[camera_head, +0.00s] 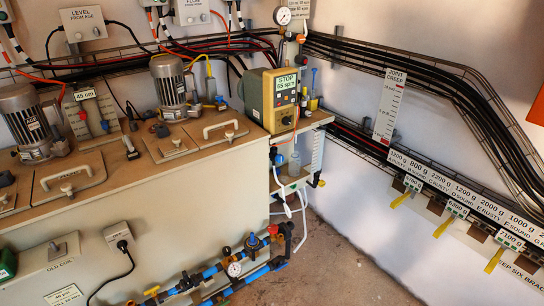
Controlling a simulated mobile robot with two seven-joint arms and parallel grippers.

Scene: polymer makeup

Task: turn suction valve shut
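Blue pipework (240,281) runs low along the front of the tank, with a round pressure gauge (234,269). A yellow valve handle (151,290) shows at its left end, near the bottom edge. A yellow dosing pump (278,99) with a STOP label stands on the shelf above. A yellow-tipped fitting (320,183) sticks out below that shelf. I cannot tell which of these is the suction valve. Neither of my grippers shows.
A beige tank (150,215) with hatches and two grey motors (33,123) fills the left side. Cables run along the walls. Weight labels and yellow tags (444,226) hang on the right wall. The brown floor (345,270) right of the pipes looks clear.

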